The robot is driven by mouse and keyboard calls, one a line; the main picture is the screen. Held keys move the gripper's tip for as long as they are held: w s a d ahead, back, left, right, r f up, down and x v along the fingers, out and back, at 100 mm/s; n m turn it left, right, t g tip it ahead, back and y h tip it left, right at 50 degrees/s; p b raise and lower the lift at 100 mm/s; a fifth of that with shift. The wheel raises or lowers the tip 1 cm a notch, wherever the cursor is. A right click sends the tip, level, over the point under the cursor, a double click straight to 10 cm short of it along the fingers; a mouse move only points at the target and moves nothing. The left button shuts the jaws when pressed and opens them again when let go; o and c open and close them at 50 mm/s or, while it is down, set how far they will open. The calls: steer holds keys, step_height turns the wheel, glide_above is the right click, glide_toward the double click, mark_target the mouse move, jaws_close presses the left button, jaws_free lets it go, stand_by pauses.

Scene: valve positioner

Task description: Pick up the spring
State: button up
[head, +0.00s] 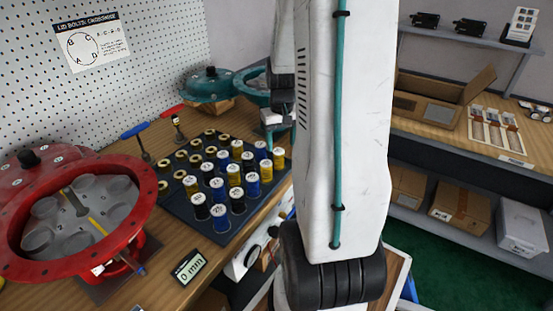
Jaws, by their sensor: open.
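Several short coiled cylinders that look like springs, in black, yellow and blue with marked white tops, stand in rows on a dark tray (178,222). One yellow spring (279,158) stands at the tray's far right corner. I cannot tell which spring the task means. My gripper (276,138) is at the far right end of the tray, above or just behind the back springs. It is open. My white arm link hides what lies to its right, and the fingertips show only partly.
A red round housing (140,215) with an open face stands at left on the wooden bench. A teal housing (208,84) stands behind the tray. A small display (188,267) lies in front. Another bench (440,124) stands at right.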

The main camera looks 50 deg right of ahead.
mark_target(279, 151)
steer(key=f, duration=0.6)
steer(key=shift+w+a+f, duration=0.2)
steer(key=shift+a+f, duration=0.15)
steer(key=shift+f, duration=0.05)
steer(key=c, duration=1.1)
